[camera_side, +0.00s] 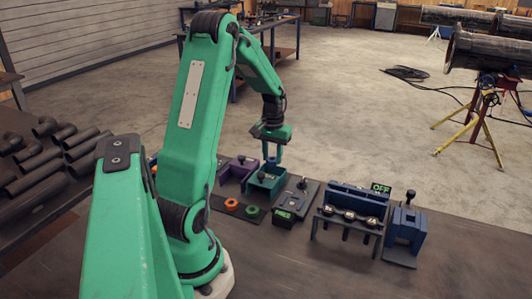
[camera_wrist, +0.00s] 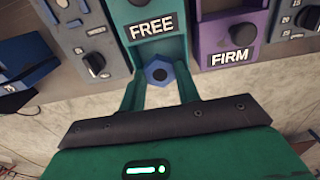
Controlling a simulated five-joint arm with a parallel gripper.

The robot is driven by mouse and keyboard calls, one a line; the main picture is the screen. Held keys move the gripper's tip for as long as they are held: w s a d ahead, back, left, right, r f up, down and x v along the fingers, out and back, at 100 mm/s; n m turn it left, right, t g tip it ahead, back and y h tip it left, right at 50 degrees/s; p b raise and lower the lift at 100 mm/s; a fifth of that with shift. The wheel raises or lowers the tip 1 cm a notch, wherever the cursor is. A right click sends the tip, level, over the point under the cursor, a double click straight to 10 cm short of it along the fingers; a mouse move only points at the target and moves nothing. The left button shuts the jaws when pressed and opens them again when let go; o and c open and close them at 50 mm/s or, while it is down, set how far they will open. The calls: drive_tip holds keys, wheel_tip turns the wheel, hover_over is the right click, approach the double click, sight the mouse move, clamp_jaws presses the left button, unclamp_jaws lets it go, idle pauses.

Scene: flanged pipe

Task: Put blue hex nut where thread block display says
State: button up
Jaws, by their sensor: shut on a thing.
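The blue hex nut (camera_wrist: 158,72) shows in the wrist view with a dark round centre. My gripper (camera_wrist: 159,84) is shut on it, one green finger on each side. In the side view my gripper (camera_side: 272,163) points down over the teal block marked FREE (camera_side: 266,184); that block's label shows in the wrist view (camera_wrist: 153,29). The purple block marked FIRM (camera_wrist: 229,57) stands beside it, also in the side view (camera_side: 236,170). I cannot tell whether the nut touches the teal block. A grey device (camera_side: 297,198) has a small green display (camera_side: 284,214), its text too small to read.
An orange ring (camera_side: 231,204) and a green ring (camera_side: 252,211) lie in front of the blocks. To the right stand a blue rack (camera_side: 348,205) with an OFF display (camera_side: 380,188) and a blue press-like device (camera_side: 407,228). Dark pipes lie left. The table's right front is clear.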

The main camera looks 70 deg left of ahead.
sight(272, 159)
drive_tip(key=shift+f, duration=0.85)
drive_tip(key=shift+f, duration=1.3)
idle(0.9)
drive_tip(key=o, duration=0.9)
drive_tip(key=shift+o, duration=0.4)
drive_tip(key=shift+r, duration=0.1)
drive_tip(key=shift+r, duration=0.6)
drive_tip(key=shift+o, duration=1)
drive_tip(key=shift+r, duration=2.85)
